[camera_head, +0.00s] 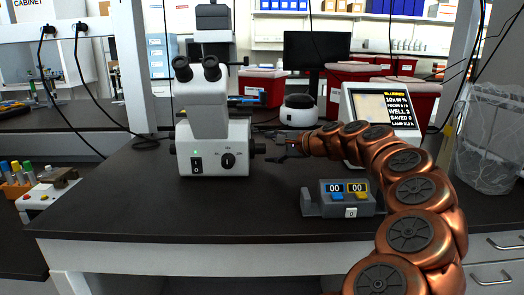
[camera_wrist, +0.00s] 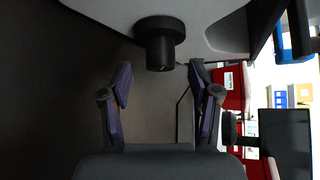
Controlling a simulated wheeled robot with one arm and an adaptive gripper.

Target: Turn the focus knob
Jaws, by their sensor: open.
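The microscope (camera_head: 214,130) stands on the dark bench, a pale body with a green light on its front. A dark focus knob (camera_head: 258,148) sticks out from the right side of its base. In the wrist view the focus knob (camera_wrist: 159,45) is a black stepped cylinder at the top middle. My gripper (camera_head: 279,148) is right of the knob, facing it. In the wrist view my gripper (camera_wrist: 160,74) is open and empty, its fingertips spread either side of the knob's end, with no contact visible. Another round dial (camera_head: 228,160) is on the microscope's front.
A tilted screen (camera_head: 382,108) reading "BLURRED" stands behind my arm. A grey counter box (camera_head: 347,198) with two displays sits at front right. Red bins (camera_head: 264,87) and a dark monitor (camera_head: 315,52) are behind. The bench front left is clear.

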